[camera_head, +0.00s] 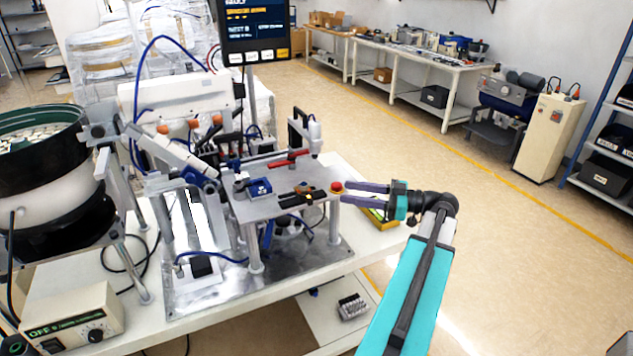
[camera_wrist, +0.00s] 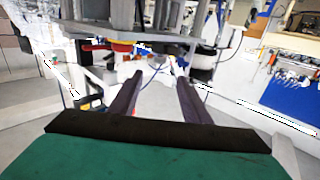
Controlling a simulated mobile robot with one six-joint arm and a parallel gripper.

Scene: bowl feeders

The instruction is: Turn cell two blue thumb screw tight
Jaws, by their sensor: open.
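My gripper (camera_head: 345,192) is open and empty at the right edge of the raised metal fixture plate (camera_head: 283,178); its two dark fingers point left. A blue block (camera_head: 259,187) sits on the left of the plate. A blue part (camera_head: 208,172) is at the lower end of the feeder's tilted cylinder. I cannot tell for sure which blue part is the thumb screw; it is too small or hidden.
A red button (camera_head: 337,187) is just beside my fingertips. A monitor (camera_head: 253,30) stands behind.

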